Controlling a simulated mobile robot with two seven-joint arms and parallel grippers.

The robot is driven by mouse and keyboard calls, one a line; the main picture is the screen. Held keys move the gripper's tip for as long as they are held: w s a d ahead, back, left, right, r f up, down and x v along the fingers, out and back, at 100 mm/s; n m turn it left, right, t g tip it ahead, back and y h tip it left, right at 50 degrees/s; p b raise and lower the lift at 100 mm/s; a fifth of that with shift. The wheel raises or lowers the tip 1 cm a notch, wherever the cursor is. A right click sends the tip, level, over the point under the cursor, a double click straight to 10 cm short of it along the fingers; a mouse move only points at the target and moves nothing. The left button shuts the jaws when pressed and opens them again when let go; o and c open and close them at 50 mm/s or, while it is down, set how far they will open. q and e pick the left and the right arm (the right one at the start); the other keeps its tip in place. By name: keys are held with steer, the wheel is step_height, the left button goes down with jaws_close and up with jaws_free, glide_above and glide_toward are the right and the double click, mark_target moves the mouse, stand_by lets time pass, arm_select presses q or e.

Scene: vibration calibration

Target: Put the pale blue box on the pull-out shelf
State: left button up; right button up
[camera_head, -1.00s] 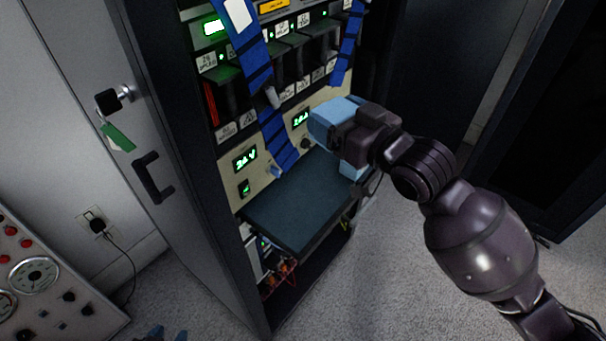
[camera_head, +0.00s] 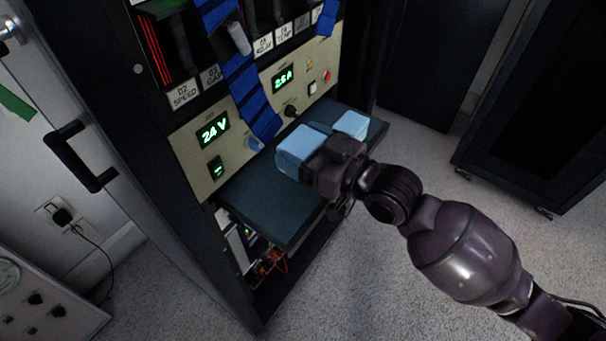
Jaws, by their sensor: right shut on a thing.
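The pale blue box (camera_head: 297,147) is in the head view at my right gripper (camera_head: 323,150). Pale blue surfaces show on both sides of the dark gripper, which hides the part between. My right gripper is shut on the box, its arm coming in from the lower right. The pull-out shelf (camera_head: 259,204) is a flat dark teal board sticking out of the rack below the displays. The box appears over the shelf's middle and right part. I cannot tell whether it touches the surface. My left gripper is not in view.
The rack's cream panel (camera_head: 192,160) with lit displays, knobs and hanging blue straps stands behind the shelf. The open cabinet door with a black handle (camera_head: 79,156) is at left. Wires (camera_head: 268,262) show below the shelf. The shelf's left part is bare.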

step_height(320, 180, down, 2)
steer(key=shift+f, duration=0.25)
steer(key=shift+f+b, duration=0.25)
steer(key=shift+b, duration=0.1)
step_height(320, 180, down, 5)
steer(key=shift+f+b, duration=0.1)
steer(key=shift+b, duration=0.8)
steer(key=shift+f, duration=0.15)
steer(key=shift+r, duration=0.2)
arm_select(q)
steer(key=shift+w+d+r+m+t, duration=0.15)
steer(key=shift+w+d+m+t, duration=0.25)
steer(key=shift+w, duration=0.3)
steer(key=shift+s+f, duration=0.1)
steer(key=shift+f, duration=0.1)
arm_select(e)
steer(key=shift+f, duration=0.2)
steer(key=o, duration=1)
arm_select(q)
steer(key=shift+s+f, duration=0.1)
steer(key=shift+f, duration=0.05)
